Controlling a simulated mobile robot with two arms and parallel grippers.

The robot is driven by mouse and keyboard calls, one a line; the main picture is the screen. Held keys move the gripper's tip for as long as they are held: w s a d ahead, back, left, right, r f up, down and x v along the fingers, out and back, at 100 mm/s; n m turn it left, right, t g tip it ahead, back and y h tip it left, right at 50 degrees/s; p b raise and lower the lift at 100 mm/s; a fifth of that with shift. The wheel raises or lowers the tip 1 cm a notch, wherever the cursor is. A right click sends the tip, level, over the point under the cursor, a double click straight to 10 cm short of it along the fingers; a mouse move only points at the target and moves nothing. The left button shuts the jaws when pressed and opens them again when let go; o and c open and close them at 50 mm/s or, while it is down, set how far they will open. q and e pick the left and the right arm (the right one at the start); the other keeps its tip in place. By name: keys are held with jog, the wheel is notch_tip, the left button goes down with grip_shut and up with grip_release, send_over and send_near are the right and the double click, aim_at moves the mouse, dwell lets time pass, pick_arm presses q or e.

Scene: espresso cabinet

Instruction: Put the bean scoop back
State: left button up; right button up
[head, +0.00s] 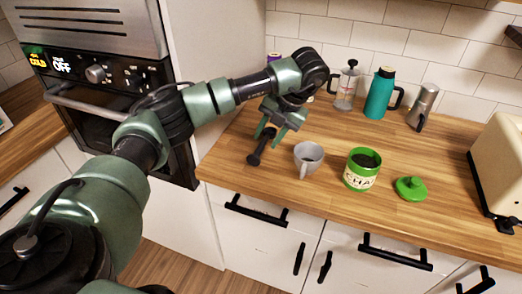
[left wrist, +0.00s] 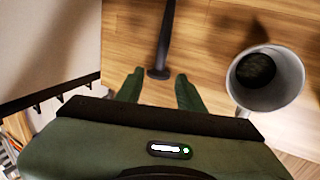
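A black long-handled thing, which I take for the bean scoop, lies on the wooden counter near its front left; it shows in the head view (head: 255,157) and the left wrist view (left wrist: 164,40). Its flared end points toward the counter's front edge. My left gripper (head: 276,131) is over it, fingers pointing down. In the left wrist view, the left gripper's fingers (left wrist: 158,88) are apart, with the flared end in line with the gap and touching neither finger. A green canister (head: 358,182) with dark contents stands open to the right. My right gripper is out of view.
A pale mug (head: 306,168) stands close right of the left gripper, also in the left wrist view (left wrist: 272,98). A green lid (head: 411,188) lies beside the canister. A French press (head: 345,88), teal jug (head: 380,95), metal pot (head: 423,104) and cream appliance (head: 502,165) stand around. An oven (head: 95,75) is left.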

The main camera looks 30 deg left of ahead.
pick_arm(q)
jog(key=v, duration=0.4)
jog(key=shift+d+r, duration=0.1)
jog(key=shift+r, duration=0.1)
dwell(0.3)
